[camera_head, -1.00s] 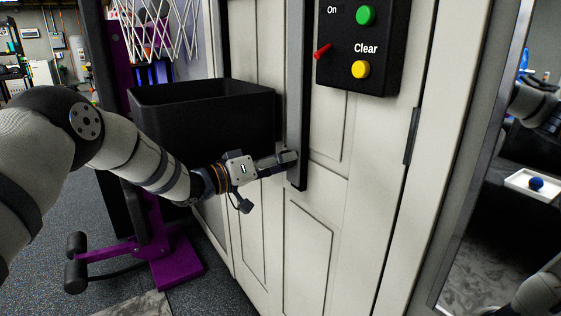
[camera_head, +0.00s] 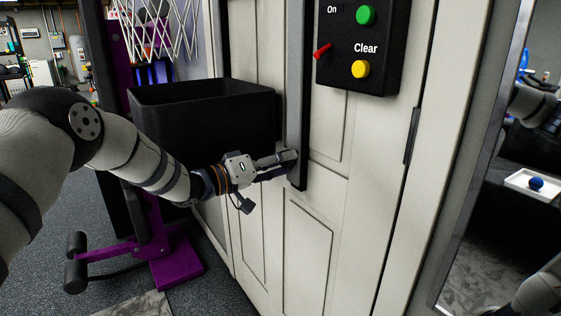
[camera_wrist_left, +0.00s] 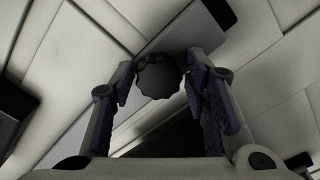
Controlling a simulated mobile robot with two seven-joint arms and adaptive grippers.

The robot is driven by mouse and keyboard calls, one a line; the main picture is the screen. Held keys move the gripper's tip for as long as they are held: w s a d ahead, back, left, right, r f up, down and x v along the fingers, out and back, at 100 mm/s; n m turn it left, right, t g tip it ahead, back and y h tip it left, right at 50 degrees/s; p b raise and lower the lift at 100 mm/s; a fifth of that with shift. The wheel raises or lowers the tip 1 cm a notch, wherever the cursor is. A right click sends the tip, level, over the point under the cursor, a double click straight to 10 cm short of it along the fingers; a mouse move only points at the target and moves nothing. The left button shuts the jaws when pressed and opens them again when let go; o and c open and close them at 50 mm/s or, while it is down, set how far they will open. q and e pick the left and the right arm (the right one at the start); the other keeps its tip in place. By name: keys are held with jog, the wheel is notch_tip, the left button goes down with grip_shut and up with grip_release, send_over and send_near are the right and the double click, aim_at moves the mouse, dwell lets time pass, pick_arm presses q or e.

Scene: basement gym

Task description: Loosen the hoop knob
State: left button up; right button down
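The hoop knob (camera_wrist_left: 158,77) is a dark round knob with a scalloped edge, on the grey post in the left wrist view. My left gripper (camera_wrist_left: 160,82) has one finger on each side of it, with narrow gaps showing, so it is open around the knob. In the head view my left gripper (camera_head: 287,159) reaches from the left to the lower part of the grey and black upright post (camera_head: 299,95). The fingers hide the knob there. My right gripper is not in view.
A black control box (camera_head: 362,45) with green and yellow buttons and a red lever is on the wall right of the post. A black open bin (camera_head: 205,115) and white net (camera_head: 155,25) stand at left. A mirror (camera_head: 490,180) is at the right.

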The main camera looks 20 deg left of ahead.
pick_arm(q)
jog(key=shift+r, duration=0.1)
jog(key=v, duration=1.2)
jog(key=s+d+f+n+g+y+p, duration=0.1)
jog(key=s+d+f+g+y, duration=0.1)
jog(key=s+f, duration=0.5)
jog(key=s+d+f+g+y, duration=0.2)
jog(key=s+f, duration=0.1)
jog(key=f, duration=0.7)
jog(key=s+d+f+n+g+y+p, duration=0.1)
jog(key=s+d+f+g+y, duration=0.15)
jog(key=s+f, duration=0.45)
jog(key=s+a+f+m+g+y, duration=0.1)
jog(key=s+f+g, duration=0.3)
jog(key=s, duration=1.3)
jog(key=s+f+m+g+y, duration=0.2)
jog(key=s+g, duration=0.4)
jog(key=s, duration=1.1)
notch_tip(320, 180, down, 2)
jog(key=shift+a+y+p, duration=0.4)
jog(key=shift+y, duration=0.35)
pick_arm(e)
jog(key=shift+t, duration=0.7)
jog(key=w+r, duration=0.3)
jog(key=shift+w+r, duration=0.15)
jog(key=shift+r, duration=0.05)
